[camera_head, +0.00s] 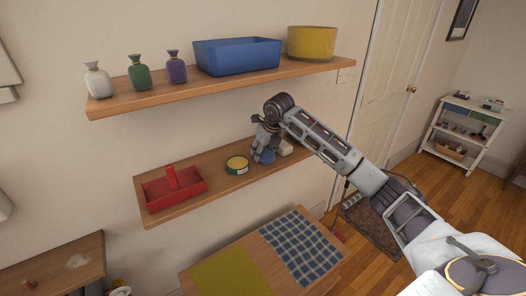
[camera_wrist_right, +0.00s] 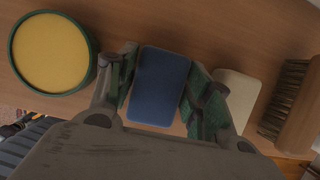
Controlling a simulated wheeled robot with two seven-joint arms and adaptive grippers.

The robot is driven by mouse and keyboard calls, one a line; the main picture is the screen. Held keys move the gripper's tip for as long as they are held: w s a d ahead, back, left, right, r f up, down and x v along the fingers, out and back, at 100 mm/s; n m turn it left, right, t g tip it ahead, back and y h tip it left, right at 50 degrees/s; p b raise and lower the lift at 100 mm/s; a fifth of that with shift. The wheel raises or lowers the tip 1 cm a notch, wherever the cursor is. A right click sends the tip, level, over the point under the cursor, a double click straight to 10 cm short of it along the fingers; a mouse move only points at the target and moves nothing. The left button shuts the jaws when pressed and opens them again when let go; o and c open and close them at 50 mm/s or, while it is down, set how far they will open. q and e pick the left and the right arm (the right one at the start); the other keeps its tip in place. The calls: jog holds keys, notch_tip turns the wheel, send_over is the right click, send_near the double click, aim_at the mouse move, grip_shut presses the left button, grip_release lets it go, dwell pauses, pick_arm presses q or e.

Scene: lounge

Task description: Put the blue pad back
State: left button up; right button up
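The blue pad (camera_wrist_right: 160,88) is between the two fingers of my right gripper (camera_wrist_right: 161,92) in the right wrist view. The green-lined fingers lie along its left and right edges and appear to touch them. In the head view my right gripper (camera_head: 265,145) points down at the lower shelf (camera_head: 215,193), and the blue pad (camera_head: 267,156) shows just below the fingers. I cannot tell whether the pad touches the shelf or is slightly raised. My left gripper is not in view.
A yellow-topped round tin (camera_head: 237,165) and a red caddy (camera_head: 175,190) stand left on the lower shelf. A white pad (camera_wrist_right: 238,98) and a brush (camera_wrist_right: 292,105) lie right of the gripper. The upper shelf (camera_head: 200,88) holds a blue bin (camera_head: 238,57), yellow bin (camera_head: 312,43) and bottles.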

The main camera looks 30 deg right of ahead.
aim_at(265, 151)
jog(key=shift+o, duration=1.1)
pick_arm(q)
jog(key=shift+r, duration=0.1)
pick_arm(e)
jog(key=shift+r, duration=0.15)
jog(key=shift+s+r, duration=0.1)
jog(key=shift+r, duration=0.15)
jog(key=shift+s+d+r+b, duration=0.15)
jog(key=shift+s+r+b, duration=0.2)
jog(key=shift+s+r, duration=0.7)
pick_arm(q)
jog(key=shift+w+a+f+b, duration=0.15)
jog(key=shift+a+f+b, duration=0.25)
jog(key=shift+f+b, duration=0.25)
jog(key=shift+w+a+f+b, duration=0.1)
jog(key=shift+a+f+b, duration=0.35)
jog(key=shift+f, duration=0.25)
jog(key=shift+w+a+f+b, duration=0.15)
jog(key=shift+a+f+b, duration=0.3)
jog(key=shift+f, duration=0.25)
pick_arm(e)
jog(key=s+d, duration=0.1)
jog(key=s, duration=0.9)
jog(key=shift+s+d, duration=0.25)
jog(key=shift+s, duration=0.1)
